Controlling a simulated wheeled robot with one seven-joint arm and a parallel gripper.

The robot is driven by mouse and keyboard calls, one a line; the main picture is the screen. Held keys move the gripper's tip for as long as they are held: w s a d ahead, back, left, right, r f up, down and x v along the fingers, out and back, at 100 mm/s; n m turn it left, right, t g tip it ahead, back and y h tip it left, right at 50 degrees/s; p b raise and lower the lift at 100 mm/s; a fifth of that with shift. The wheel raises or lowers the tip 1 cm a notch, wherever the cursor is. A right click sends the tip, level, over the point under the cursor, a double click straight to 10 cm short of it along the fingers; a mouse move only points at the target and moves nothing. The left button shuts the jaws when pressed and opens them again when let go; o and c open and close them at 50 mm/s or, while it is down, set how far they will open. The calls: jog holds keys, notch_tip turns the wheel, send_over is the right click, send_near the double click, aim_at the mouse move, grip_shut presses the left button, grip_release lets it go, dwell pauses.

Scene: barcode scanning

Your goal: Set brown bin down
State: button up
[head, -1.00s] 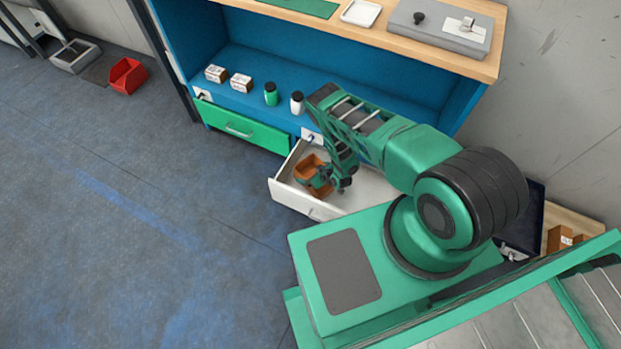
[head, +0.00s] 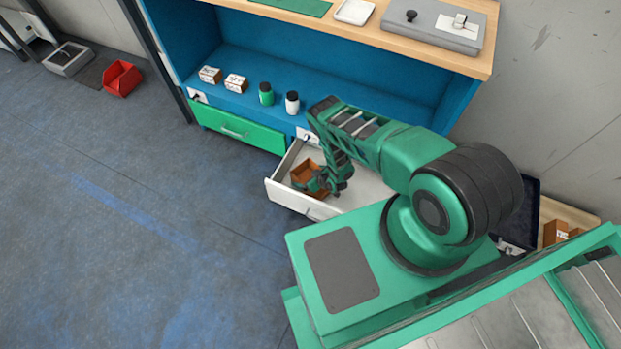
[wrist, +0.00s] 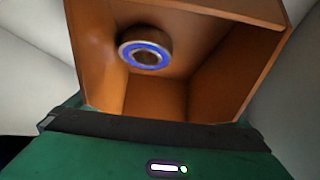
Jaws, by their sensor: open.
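The brown bin (head: 304,177) sits inside the open white drawer (head: 288,199), toward its left end. In the wrist view the bin (wrist: 190,60) fills the upper middle, and a ring with a blue band (wrist: 145,54) lies inside it. My gripper (head: 318,184) is at the bin's near right side, low in the drawer. Its jaws are open. The dark edge of my gripper shows close to the bin's near wall in the wrist view; I cannot tell whether they touch.
A shut green drawer (head: 238,130) is left of the white one. Small boxes (head: 210,75), a green bottle (head: 266,94) and a white bottle (head: 292,102) stand on the blue shelf above. A red bin (head: 122,79) is on the floor at far left.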

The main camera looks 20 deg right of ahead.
jog(key=v, duration=1.1)
jog(key=shift+s+r, duration=0.25)
jog(key=shift+s, duration=0.05)
